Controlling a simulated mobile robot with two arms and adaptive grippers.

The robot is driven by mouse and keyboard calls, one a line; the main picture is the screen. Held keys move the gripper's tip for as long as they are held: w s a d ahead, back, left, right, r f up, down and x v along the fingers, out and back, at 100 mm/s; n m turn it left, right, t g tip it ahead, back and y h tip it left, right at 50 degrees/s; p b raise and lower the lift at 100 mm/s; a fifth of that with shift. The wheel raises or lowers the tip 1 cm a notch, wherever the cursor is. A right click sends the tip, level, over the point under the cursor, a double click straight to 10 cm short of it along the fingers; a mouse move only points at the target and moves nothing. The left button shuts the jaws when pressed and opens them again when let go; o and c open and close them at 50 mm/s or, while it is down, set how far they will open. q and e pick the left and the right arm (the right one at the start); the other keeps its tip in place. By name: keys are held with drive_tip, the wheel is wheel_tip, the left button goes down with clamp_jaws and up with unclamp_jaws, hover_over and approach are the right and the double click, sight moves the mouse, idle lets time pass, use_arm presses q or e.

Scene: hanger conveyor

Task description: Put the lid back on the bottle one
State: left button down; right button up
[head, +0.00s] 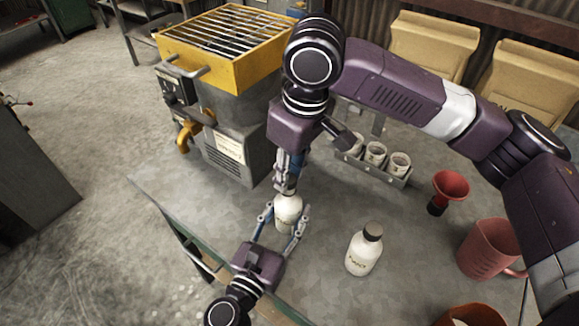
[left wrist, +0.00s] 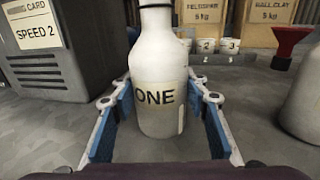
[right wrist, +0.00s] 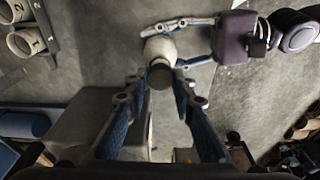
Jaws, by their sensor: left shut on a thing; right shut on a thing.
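Bottle one (head: 288,216), white with a dark "ONE" label, stands upright on the table; it also fills the middle of the left wrist view (left wrist: 158,60). My left gripper (head: 285,222) is shut on its body from the front, one finger on each side. The dark lid (right wrist: 160,76) is at the top of the bottle's neck, and its lower edge shows in the left wrist view (left wrist: 156,3). My right gripper (head: 287,187) points down from above, shut on the lid. Whether the lid is seated on the neck or only touching it, I cannot tell.
A second white bottle (head: 364,254) with a dark cap stands to the right. A grey machine with a yellow top (head: 235,75) stands at the back left.

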drive_tip(key=shift+f, duration=0.65)
idle(0.5)
drive_tip(key=m, duration=0.3)
drive_tip(key=shift+m, duration=0.4)
drive_tip(key=m+h, duration=0.1)
drive_tip(key=m, duration=0.2)
drive_tip(key=shift+a+t, duration=0.15)
drive_tip(key=shift+t, duration=0.15)
drive_tip(key=m, duration=0.4)
drive_tip(key=m+h, duration=0.1)
drive_tip(key=m, duration=0.2)
drive_tip(key=shift+m, duration=0.4)
drive_tip(key=m, duration=0.7)
drive_tip(key=shift+a+h, duration=0.1)
drive_tip(key=shift+h, duration=0.3)
drive_tip(key=m+g, duration=0.1)
drive_tip(key=m, duration=0.3)
drive_tip(key=shift+w, duration=0.15)
drive_tip(key=m, duration=0.3)
drive_tip(key=shift+m+g, duration=0.3)
